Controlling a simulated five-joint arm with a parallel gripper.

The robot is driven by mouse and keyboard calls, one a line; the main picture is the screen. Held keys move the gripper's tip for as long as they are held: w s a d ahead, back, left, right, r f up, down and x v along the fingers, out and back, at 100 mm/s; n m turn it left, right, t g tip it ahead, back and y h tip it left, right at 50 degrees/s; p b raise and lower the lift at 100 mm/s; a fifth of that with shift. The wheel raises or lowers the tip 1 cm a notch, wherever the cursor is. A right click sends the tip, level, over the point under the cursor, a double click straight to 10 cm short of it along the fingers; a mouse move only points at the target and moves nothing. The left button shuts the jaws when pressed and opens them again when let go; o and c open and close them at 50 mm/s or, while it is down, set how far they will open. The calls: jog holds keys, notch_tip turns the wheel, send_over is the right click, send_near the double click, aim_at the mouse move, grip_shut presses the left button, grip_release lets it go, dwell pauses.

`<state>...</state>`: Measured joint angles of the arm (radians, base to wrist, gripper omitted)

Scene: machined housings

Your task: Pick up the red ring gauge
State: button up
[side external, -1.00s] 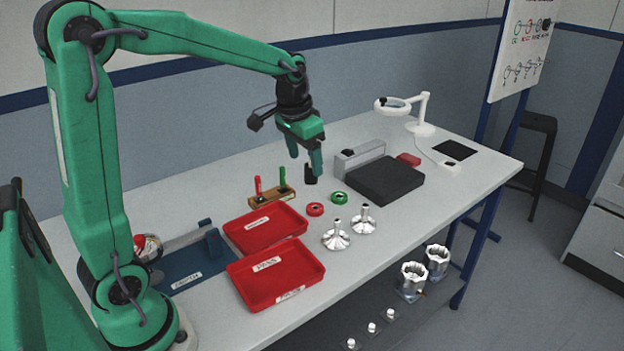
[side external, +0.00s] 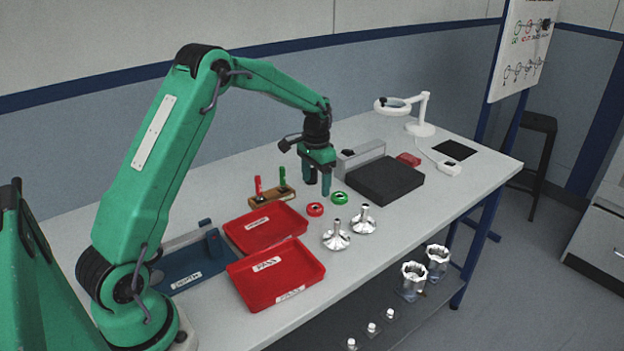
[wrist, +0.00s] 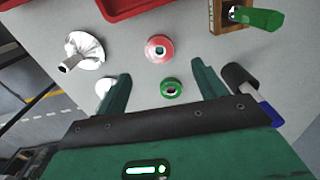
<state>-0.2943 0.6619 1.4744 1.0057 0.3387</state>
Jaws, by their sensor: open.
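The red ring gauge (side external: 315,209) lies flat on the bench beside the green ring gauge (side external: 339,198). In the wrist view the red ring (wrist: 159,49) sits beyond my fingertips, and the green ring (wrist: 172,88) sits between my two fingers. My gripper (side external: 318,188) is above the bench, just behind the two rings in the side view. Its fingers are apart and empty, and they also show in the wrist view (wrist: 162,78). Neither ring is touched as far as I can see.
Two silver flanged parts (side external: 336,238) stand in front of the rings. Red trays (side external: 277,278) lie to the left. A wooden stand (side external: 272,198) with red and green handled gauges is close to my gripper. A black plate (side external: 385,180) lies to the right.

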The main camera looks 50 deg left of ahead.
aim_at(315, 203)
jog(key=shift+f, duration=0.1)
jog(key=shift+f, duration=1.25)
jog(key=shift+f, duration=0.1)
jog(key=shift+s+f, duration=0.15)
jog(key=shift+f, duration=2.35)
jog(key=shift+c, duration=0.4)
jog(key=c, duration=1.1)
